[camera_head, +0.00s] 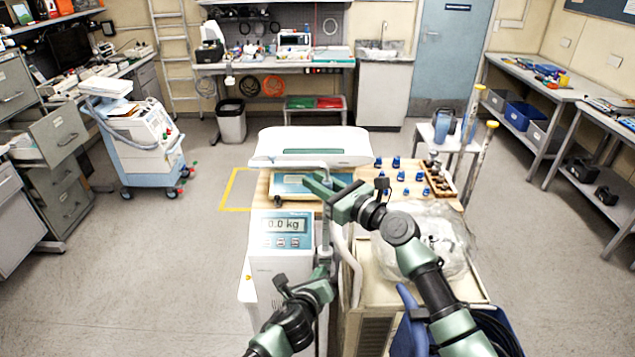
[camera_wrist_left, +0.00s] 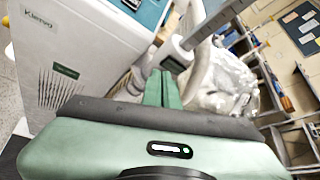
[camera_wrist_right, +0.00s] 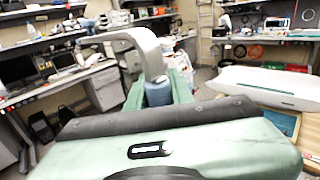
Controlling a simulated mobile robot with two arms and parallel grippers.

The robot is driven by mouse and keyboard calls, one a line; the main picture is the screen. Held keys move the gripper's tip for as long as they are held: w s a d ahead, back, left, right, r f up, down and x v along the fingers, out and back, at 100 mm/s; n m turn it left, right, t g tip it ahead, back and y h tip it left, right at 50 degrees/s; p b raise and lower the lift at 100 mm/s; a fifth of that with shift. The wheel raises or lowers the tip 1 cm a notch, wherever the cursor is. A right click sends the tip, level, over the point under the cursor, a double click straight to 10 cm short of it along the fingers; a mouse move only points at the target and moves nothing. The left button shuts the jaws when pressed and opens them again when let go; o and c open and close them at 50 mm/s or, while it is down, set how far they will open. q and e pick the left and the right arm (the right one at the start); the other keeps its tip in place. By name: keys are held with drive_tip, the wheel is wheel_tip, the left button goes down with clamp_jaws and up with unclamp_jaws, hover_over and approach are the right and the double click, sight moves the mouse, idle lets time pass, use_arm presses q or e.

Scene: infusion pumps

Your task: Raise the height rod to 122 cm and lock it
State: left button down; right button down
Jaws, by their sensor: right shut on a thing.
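The height rod (camera_head: 326,228) stands upright beside the scale's display column (camera_head: 282,235), which reads 0.0 kg. My right gripper (camera_head: 322,187) is shut around the rod's upper part. In the right wrist view a blue-grey cylinder (camera_wrist_right: 158,92) sits between its fingers (camera_wrist_right: 158,98), with a curved grey arm (camera_wrist_right: 145,45) arching above it. My left gripper (camera_head: 324,258) is lower down by the rod. In the left wrist view its fingers (camera_wrist_left: 163,90) look closed together, just below a grey collar (camera_wrist_left: 177,54). No height marking is legible.
The scale's white tray (camera_head: 313,146) lies behind the rod. Blue pieces (camera_head: 396,162) stand on a wooden top to the right. A clear plastic bag (camera_head: 430,238) covers the cart's near right part. A wheeled machine (camera_head: 145,145) stands left, with open floor between.

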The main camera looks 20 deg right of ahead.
drive_tip(key=shift+r, duration=0.1)
use_arm(q)
drive_tip(key=s+a, duration=0.2)
drive_tip(key=s, duration=0.3)
drive_tip(key=shift+s+r, duration=0.3)
drive_tip(key=shift+s, duration=0.05)
use_arm(e)
drive_tip(key=c, duration=1.1)
unclamp_jaws()
drive_tip(key=shift+c, duration=0.2)
